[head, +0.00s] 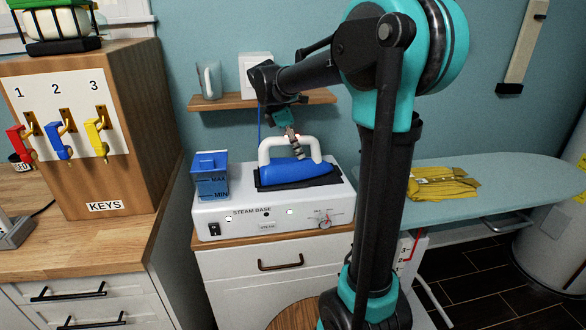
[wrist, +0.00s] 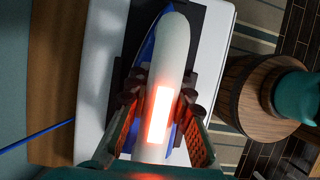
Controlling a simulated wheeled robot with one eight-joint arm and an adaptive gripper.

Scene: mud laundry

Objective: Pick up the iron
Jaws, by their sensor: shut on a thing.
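The iron (head: 293,174) has a blue body and a white looped handle. It sits on a dark pad (head: 325,181) on top of the white steam base (head: 245,209). My gripper (head: 297,146) is above the iron with its fingers at the handle. In the wrist view, the white handle (wrist: 158,62) runs between the two fingers of my gripper (wrist: 160,100), which are shut on it. A bright reddish glow lies on the handle between the fingers. The blue body (wrist: 143,45) shows partly beside the handle; the rest is hidden beneath it.
A blue water tank (head: 211,178) stands at the left of the steam base. A wooden shelf (head: 225,101) with a glass jug (head: 209,80) is on the wall behind. A key cabinet (head: 120,190) stands left. An ironing board (head: 500,180) with a folded yellow cloth (head: 441,184) is right.

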